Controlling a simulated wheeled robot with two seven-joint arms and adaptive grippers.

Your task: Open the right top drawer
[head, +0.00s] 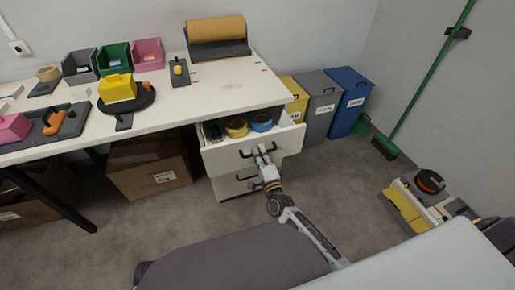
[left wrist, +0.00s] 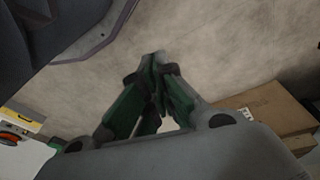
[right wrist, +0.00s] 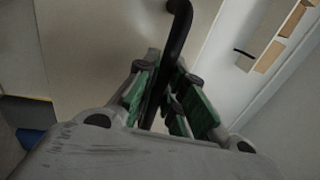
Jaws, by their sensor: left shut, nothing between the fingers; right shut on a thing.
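The right top drawer (head: 228,157) is a white drawer under the right end of the workbench, pulled out with its inside showing. A yellow tape roll (head: 236,127) and a blue tape roll (head: 261,122) lie in it. My right gripper (head: 262,152) is at the drawer's dark handle (head: 247,154). In the right wrist view the black handle (right wrist: 178,38) runs between the fingers of the right gripper (right wrist: 160,95), which are shut on it. My left gripper (left wrist: 159,65) is shut and empty above the floor in the left wrist view; the head view does not show it.
A lower drawer (head: 228,186) with its own handle sits below. A cardboard box (head: 150,178) stands left of the drawers. Yellow, grey (head: 319,105) and blue (head: 348,100) bins stand to the right. A cart (head: 420,205) is at lower right. Floor between is clear.

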